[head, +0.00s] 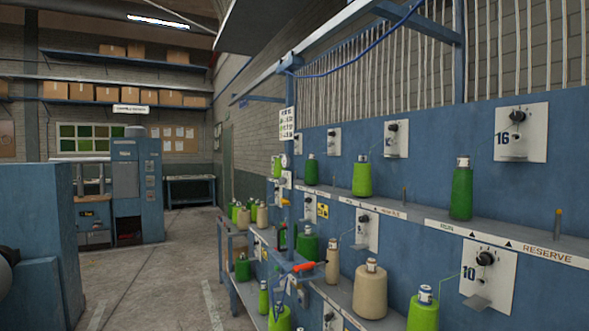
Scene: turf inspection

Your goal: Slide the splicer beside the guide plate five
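A red tool with a dark tip (293,267), which looks like the splicer, sits low beside a blue upright post (290,170), in front of the yarn rack. I cannot tell how it is mounted. Numbered white guide plates line the blue rack. The plate marked 16 (521,133) is at the upper right and the plate marked 10 (488,278) at the lower right. A plate behind the cones (366,231) has no number I can read. I cannot make out a plate marked five. My gripper is not in view.
Green cones (461,190) and beige cones (370,291) stand on the rack shelves. A blue hose (350,67) runs along the overhead rail. A blue cabinet (40,245) stands at left. The concrete aisle (160,285) between is clear.

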